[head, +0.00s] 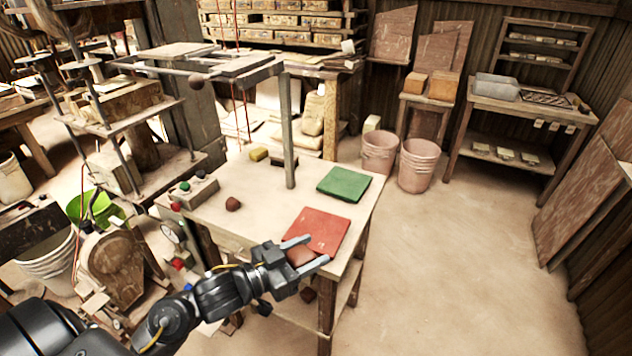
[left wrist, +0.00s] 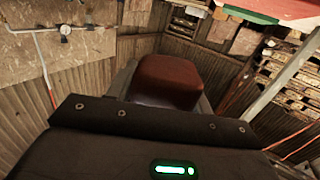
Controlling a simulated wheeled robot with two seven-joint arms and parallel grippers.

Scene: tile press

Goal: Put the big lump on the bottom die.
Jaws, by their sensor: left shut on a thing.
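My left gripper (head: 307,252) is shut on a reddish-brown lump (head: 299,257), just in front of the red mat near the table's front edge. The lump fills the space between the fingers in the left wrist view (left wrist: 168,80). It looks larger than the dark red-brown lump (head: 233,204) lying on the table, so I take the held one as the big lump. The press (head: 125,125) stands at the left, with flat plates and upright rods. I cannot tell for certain which of its parts is the bottom die. My right gripper is not in view.
Floor at the right is clear.

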